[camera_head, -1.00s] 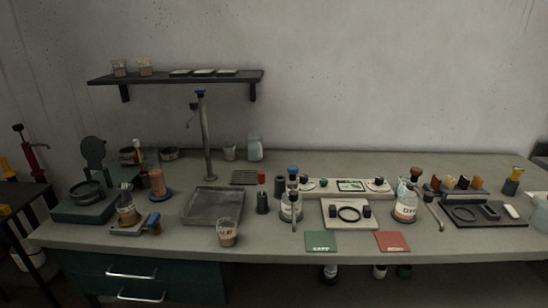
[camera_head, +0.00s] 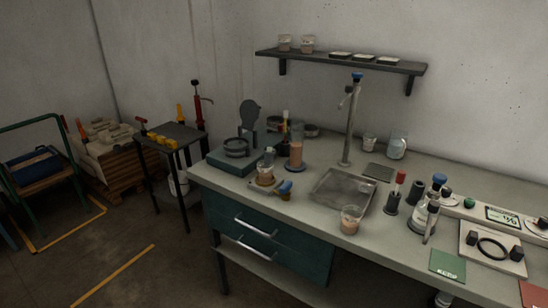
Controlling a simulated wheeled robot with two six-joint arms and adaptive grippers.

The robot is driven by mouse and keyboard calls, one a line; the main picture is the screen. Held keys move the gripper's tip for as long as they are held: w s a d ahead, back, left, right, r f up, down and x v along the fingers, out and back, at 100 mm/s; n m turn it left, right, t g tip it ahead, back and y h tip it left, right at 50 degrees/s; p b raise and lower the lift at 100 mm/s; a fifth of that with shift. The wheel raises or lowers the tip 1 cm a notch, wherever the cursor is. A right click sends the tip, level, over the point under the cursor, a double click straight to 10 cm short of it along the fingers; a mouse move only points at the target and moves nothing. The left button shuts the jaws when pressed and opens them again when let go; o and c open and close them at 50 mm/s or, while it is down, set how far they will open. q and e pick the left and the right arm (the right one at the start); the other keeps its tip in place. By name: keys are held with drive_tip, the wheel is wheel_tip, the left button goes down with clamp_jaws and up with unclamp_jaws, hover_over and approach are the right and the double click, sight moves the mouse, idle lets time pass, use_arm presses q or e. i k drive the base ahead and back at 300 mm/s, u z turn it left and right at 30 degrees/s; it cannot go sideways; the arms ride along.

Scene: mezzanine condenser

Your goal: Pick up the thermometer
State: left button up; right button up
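No thermometer can be told for certain at this size. A slim item with a red top (camera_head: 400,178) stands upright in a dark holder (camera_head: 391,203) right of the sink basin. A grey stick-like item (camera_head: 431,222) stands in front of a blue-capped flask (camera_head: 420,215). Neither of my grippers is in view.
The bench has a shallow sink basin (camera_head: 342,190), a tap (camera_head: 350,125), a beaker (camera_head: 350,219) at the front edge and a balance (camera_head: 235,150). A small dark table (camera_head: 175,137) stands left of the bench. The floor (camera_head: 120,235) in front of it is open.

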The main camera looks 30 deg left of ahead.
sight(269, 152)
drive_tip(key=u, duration=0.05)
drive_tip(key=k, duration=0.65)
drive_tip(key=u, duration=0.4)
drive_tip(key=i, duration=0.7)
drive_tip(key=u, duration=0.25)
